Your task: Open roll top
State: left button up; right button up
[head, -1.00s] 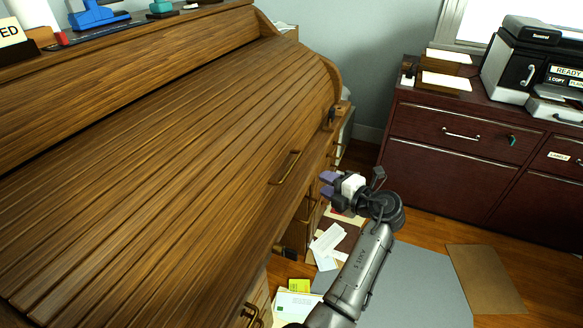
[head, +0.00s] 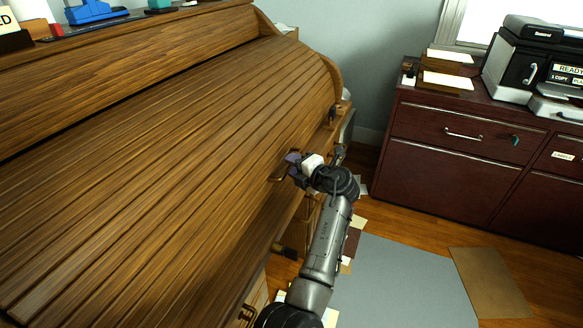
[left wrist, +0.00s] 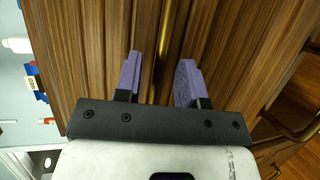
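The wooden roll top (head: 170,140) is a slatted, curved cover lying down over the desk, shut. Its brass bar handle (head: 275,179) is near the lower right of the slats, partly hidden by my gripper. My left gripper (head: 294,159) is at the handle, its purple fingers pointing toward the slats. In the left wrist view my left gripper (left wrist: 158,75) is open, and the brass handle (left wrist: 165,28) runs in the gap between the two fingers. Contact with either finger cannot be made out. My right gripper is not in view.
A dark red cabinet (head: 450,145) with paper trays and a printer (head: 525,65) stands to the right. A blue stapler-like item (head: 92,12) and other things sit on the desk's top shelf. Papers and a grey mat (head: 400,285) lie on the floor.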

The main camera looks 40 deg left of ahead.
pick_arm(q)
jog(key=shift+w+a+f, duration=0.1)
jog(key=shift+a, duration=0.5)
grip_shut()
